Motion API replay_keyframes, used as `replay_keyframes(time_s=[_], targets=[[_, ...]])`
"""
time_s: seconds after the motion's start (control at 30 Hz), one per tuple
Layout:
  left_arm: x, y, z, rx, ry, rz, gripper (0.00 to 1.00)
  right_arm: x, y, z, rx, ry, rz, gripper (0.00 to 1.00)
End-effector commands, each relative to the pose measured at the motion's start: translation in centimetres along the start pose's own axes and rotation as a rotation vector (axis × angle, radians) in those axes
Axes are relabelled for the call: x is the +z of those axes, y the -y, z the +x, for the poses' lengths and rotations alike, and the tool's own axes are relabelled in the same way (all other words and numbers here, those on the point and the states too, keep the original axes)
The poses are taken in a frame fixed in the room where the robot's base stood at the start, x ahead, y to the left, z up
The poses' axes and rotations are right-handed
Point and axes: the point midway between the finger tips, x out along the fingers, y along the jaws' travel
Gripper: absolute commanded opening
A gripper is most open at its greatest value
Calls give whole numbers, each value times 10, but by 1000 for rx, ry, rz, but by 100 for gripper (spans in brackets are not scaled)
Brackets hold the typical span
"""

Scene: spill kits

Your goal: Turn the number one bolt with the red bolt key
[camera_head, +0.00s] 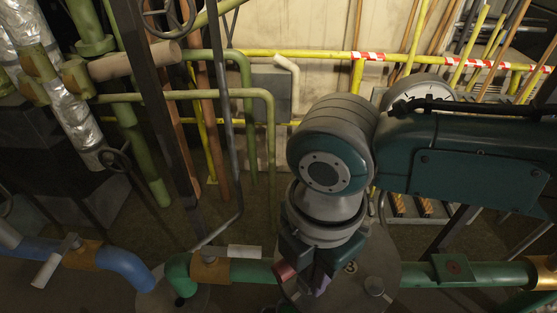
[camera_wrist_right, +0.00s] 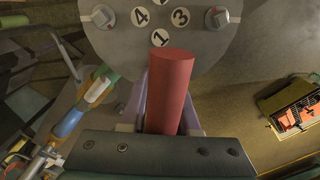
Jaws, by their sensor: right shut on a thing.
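My right gripper (camera_head: 316,284) is over a grey round flange (camera_head: 385,268). In the wrist view my right gripper (camera_wrist_right: 169,118) is shut on the red bolt key (camera_wrist_right: 172,75), a thick red cylinder between its fingers. The red bolt key also shows at the gripper's left side in the head view (camera_head: 284,271). The flange in the wrist view (camera_wrist_right: 186,43) carries number labels; the number one label (camera_wrist_right: 161,36) is just beyond the key's end. Bolts show at its left (camera_wrist_right: 103,17) and right (camera_wrist_right: 215,18). The number one bolt is hidden, and I cannot tell whether the key sits on it. My left gripper is out of view.
A green pipe (camera_head: 415,274) runs along the front on both sides of the flange. A blue pipe (camera_head: 122,264) is at the left. Yellow rails with red-and-white tape (camera_head: 370,56) cross the back. A tray-like box with orange contents (camera_wrist_right: 300,108) lies at the right of the wrist view.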

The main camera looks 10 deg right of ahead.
Motion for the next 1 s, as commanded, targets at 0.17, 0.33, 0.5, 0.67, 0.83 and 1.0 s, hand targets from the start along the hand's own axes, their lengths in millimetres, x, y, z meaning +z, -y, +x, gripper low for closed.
replay_keyframes(time_s=[0.17, 0.33, 0.5, 0.67, 0.83, 1.0], targets=[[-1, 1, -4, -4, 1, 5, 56, 2, 1, -1, -5, 6, 49, 0], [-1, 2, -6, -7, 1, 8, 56, 3, 1, 0, -5, 7, 101, 0], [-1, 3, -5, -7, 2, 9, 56, 3, 1, 0, -5, 8, 102, 0], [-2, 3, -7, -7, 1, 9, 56, 3, 2, 0, -5, 7, 115, 0], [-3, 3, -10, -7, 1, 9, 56, 3, 2, 0, -6, 7, 180, 0], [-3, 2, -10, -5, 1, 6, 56, 3, 1, 0, -4, 8, 202, 0]])
